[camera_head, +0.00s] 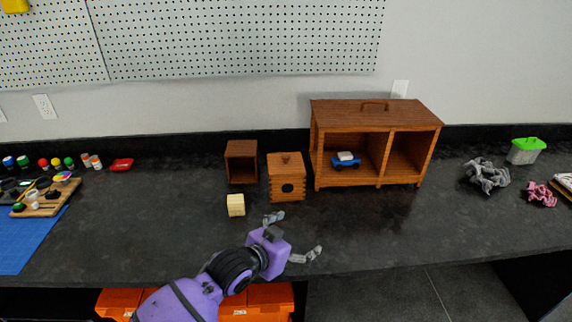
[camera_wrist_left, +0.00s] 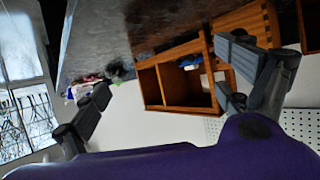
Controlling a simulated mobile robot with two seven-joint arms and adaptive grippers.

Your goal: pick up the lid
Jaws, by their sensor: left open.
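A wooden lid (camera_head: 286,160) with a small knob sits on a small wooden box (camera_head: 287,189) that has a dark round hole in its front. In the left wrist view the wooden box (camera_wrist_left: 245,22) shows at the upper right, partly behind a finger. A lidded container also stands at the far right, with a green lid (camera_head: 528,144). My left gripper (camera_head: 297,234) is open and empty, with its fingers spread above the front part of the counter. It is apart from the box, in front of it. My right gripper is not in view.
An open wooden box (camera_head: 241,163) stands left of the lidded box, with a pale wooden block (camera_head: 236,205) in front. A two-compartment wooden shelf (camera_head: 376,112) holding a blue toy car (camera_head: 345,160) stands to the right. The counter's (camera_head: 390,225) front right is clear.

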